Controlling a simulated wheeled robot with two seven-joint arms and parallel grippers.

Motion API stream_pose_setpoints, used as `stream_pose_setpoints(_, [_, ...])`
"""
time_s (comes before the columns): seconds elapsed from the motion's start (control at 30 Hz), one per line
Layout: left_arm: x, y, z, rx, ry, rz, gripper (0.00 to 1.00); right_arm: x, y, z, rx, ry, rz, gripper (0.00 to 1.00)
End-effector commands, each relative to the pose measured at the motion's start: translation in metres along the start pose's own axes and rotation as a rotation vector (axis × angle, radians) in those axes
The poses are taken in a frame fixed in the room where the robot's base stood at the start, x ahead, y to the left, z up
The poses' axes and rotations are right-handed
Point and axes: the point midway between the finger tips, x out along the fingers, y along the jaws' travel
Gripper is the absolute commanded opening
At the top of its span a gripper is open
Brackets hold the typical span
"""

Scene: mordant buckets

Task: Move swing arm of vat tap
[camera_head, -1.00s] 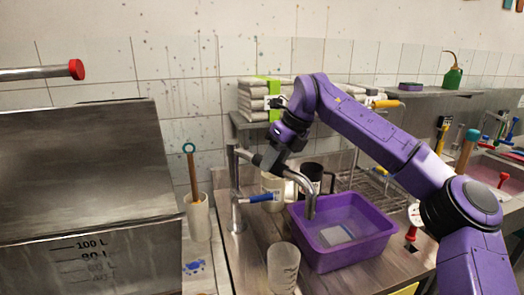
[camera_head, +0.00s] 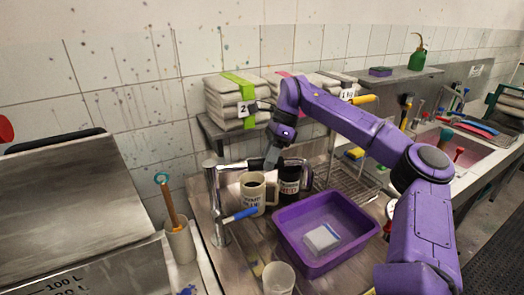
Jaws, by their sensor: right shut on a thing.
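The vat tap has an upright metal post (camera_head: 215,200) with a blue lever handle (camera_head: 240,215). Its metal swing arm (camera_head: 238,166) runs from the top of the post to the right, toward the back, above the mugs. My right gripper (camera_head: 272,157) is shut on the swing arm near its outer part. The spout end is hard to make out behind the gripper and mugs. A purple tub (camera_head: 320,256) with a white block (camera_head: 322,238) in it stands on the counter, right of the tap. My left gripper is not in view.
A pale mug (camera_head: 253,193) and a dark mug (camera_head: 291,182) stand close under the swing arm. A clear beaker (camera_head: 278,280) is in front. A shelf with folded cloth stacks (camera_head: 232,100) is behind. A steel vat (camera_head: 75,210) is at left.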

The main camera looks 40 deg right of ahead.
Motion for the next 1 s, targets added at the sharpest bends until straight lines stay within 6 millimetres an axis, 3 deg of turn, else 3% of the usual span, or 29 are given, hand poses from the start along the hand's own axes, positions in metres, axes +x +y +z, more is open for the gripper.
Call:
stream_pose_setpoints(0.63, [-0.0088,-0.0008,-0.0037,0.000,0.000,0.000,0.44,-0.0019,-0.0027,-0.0089,-0.036,0.012,0.017,0.00])
stream_pose_setpoints(0.67, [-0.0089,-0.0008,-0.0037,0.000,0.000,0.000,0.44,-0.0019,-0.0027,-0.0089,-0.036,0.012,0.017,0.42])
stream_pose_setpoints(0.7, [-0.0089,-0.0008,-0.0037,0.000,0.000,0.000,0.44,-0.0021,-0.0027,-0.0088,-0.036,0.011,0.017,0.55])
stream_pose_setpoints(0.73, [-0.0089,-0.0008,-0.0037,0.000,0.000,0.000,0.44,-0.0022,-0.0028,-0.0087,-0.036,0.011,0.016,0.61])
stream_pose_setpoints(1.0, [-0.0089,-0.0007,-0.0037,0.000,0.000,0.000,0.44,-0.0040,-0.0031,-0.0079,-0.036,0.009,0.014,0.61])
